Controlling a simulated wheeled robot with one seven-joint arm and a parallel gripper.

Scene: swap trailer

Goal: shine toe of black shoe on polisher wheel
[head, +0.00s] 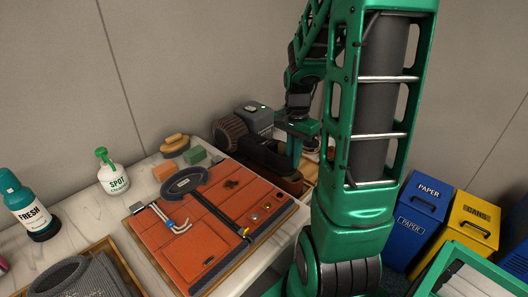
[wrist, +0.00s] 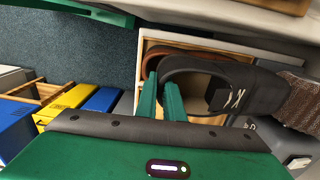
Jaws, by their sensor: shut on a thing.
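The black shoe (head: 262,154) is in my gripper (head: 294,150), which is shut on its heel end. In the wrist view the fingertips (wrist: 162,82) grip the shoe's (wrist: 245,88) rim at the open end. Its toe points at the brown bristly wheel (head: 231,134) of the grey polisher (head: 256,117). In the wrist view the toe lies right beside the wheel (wrist: 303,98); I cannot tell whether they touch. My fingers and arm hide part of the heel.
A brown shoe (head: 289,182) sits in a wooden tray (wrist: 144,72) under my gripper. An orange tool board (head: 205,238), brushes (head: 175,144) and a spot cleaner bottle (head: 112,174) are on the bench. Blue (head: 412,222) and yellow (head: 470,226) bins stand at right.

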